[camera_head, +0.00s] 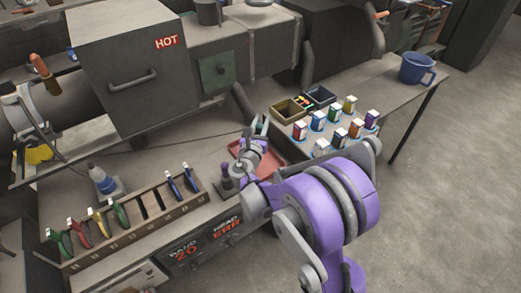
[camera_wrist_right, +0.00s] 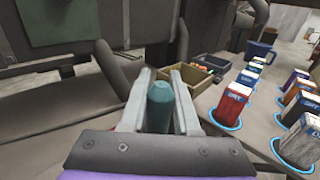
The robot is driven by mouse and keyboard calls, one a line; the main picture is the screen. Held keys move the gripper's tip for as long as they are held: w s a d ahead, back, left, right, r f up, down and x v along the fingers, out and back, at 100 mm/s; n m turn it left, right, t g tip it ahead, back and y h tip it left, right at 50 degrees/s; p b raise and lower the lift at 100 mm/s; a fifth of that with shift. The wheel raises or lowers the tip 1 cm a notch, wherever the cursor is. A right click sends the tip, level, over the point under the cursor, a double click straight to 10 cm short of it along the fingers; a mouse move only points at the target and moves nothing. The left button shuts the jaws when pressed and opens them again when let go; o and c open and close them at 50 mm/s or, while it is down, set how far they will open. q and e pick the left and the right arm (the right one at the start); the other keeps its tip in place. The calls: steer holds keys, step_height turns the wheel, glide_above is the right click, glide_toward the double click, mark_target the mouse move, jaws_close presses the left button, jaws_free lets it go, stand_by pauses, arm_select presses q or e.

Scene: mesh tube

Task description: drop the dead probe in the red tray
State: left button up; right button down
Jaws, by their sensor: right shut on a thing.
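My right gripper (camera_head: 259,126) reaches over the bench above the red tray (camera_head: 270,168). In the right wrist view its two grey fingers (camera_wrist_right: 160,98) are shut on a teal, round-topped cylinder (camera_wrist_right: 160,104), which looks like the probe. The cylinder stands between the fingers, and its lower part is hidden. The tray is partly covered by my right arm, and the part that shows looks empty. I cannot tell how far above the tray the cylinder is. My left gripper is not in view.
A wooden rack (camera_head: 128,222) with coloured-handled tools stands front left. Open bins (camera_head: 287,112) and several coloured cartons (camera_head: 300,130) stand right. A grey box marked HOT (camera_head: 130,75) is behind.

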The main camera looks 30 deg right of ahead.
steer(key=shift+s+a+f+b, duration=0.15)
steer(key=shift+f+b, duration=0.25)
steer(key=shift+f, duration=0.3)
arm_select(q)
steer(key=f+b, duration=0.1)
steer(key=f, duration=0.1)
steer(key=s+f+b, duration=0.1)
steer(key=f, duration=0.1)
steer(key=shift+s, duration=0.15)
arm_select(e)
step_height(320, 180, down, 4)
steer(key=shift+f, duration=0.2)
steer(key=c, duration=0.6)
jaws_free()
steer(key=shift+o, duration=0.2)
